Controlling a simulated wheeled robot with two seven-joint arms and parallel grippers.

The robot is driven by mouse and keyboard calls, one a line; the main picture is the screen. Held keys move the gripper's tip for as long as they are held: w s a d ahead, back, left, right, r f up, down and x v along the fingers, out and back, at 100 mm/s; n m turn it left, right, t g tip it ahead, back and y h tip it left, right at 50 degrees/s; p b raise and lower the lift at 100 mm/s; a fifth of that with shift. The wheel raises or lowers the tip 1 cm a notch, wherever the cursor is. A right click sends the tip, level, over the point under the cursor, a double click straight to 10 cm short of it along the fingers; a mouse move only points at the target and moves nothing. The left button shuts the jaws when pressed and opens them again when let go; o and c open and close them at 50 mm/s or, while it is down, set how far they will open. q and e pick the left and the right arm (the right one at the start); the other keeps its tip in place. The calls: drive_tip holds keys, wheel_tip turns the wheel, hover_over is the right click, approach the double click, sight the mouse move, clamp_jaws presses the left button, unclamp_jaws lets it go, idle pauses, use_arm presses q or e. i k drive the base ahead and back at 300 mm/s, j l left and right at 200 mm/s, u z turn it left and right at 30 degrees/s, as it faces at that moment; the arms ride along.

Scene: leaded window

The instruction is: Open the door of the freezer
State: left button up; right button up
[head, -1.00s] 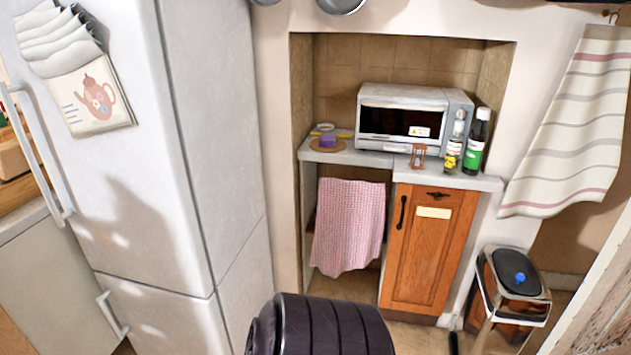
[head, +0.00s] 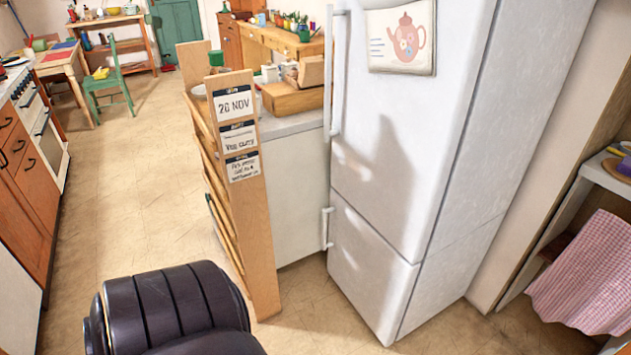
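A tall white fridge-freezer (head: 390,160) stands right of the middle in the head view. Its large upper door has a long vertical white handle (head: 335,80) on the left edge. Its smaller lower door (head: 368,265) has a short white vertical handle (head: 326,228) on the left edge. Both doors are shut. A notepad with a teapot picture (head: 402,38) hangs on the upper door. Neither of my grippers shows in the view.
A wooden rack with paper labels (head: 250,180) stands just left of the lower handle, beside a counter. A pink towel (head: 588,275) hangs at the right. A table and green chair (head: 105,85) stand far back.

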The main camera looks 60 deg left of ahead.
sight(379, 282)
drive_tip(key=u, duration=1.45)
drive_tip(key=i+j+u, duration=0.35)
drive_tip(key=i+j, duration=0.25)
